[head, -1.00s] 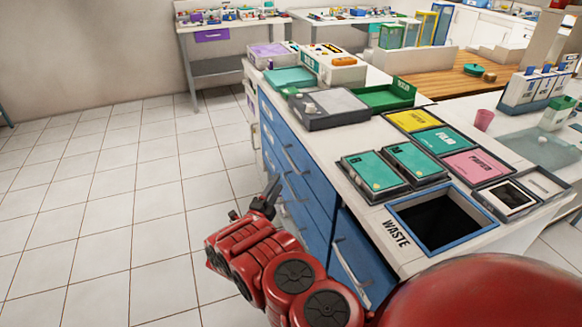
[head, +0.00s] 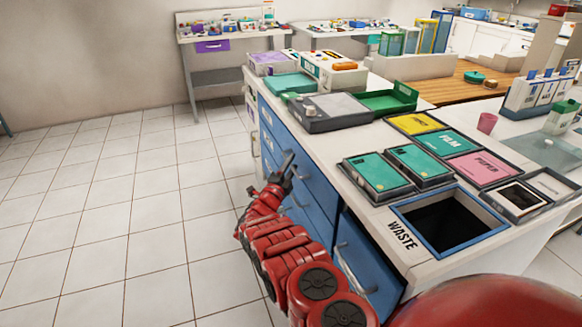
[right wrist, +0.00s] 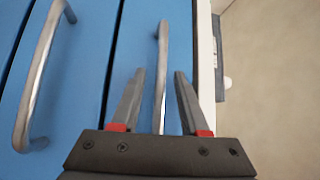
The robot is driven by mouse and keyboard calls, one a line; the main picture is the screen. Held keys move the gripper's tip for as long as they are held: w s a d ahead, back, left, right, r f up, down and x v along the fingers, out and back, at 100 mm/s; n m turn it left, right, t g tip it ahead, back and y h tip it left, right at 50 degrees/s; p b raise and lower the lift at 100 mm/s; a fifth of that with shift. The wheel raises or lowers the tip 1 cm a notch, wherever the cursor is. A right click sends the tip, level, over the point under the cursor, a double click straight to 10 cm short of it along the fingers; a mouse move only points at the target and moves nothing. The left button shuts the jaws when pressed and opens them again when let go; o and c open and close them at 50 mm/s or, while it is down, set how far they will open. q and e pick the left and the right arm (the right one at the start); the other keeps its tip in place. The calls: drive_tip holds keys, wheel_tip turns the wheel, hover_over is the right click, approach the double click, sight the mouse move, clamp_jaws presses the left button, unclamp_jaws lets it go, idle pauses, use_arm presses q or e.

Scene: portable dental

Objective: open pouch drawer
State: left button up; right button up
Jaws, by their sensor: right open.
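A blue drawer front (right wrist: 184,35) fills the middle of the right wrist view, with a slim metal bar handle (right wrist: 161,55). The blue drawer bank (head: 312,190) lines the side of the white counter in the head view, and its drawers look shut. My right gripper (head: 287,166) is in front of these drawers. In the right wrist view the open fingers of my right gripper (right wrist: 160,76) stand either side of the handle, apart from each other. I cannot read which drawer is labelled for pouches. My left gripper is not in view.
Another blue drawer with a larger handle (right wrist: 35,80) lies left in the wrist view. The counter holds a grey device (head: 325,110), a green tray (head: 405,94), several labelled containers and a waste opening (head: 400,208). The tiled floor (head: 120,215) at left is clear.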

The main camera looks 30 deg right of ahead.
drive_tip(key=shift+c, duration=0.3)
clamp_jaws()
idle(1.1)
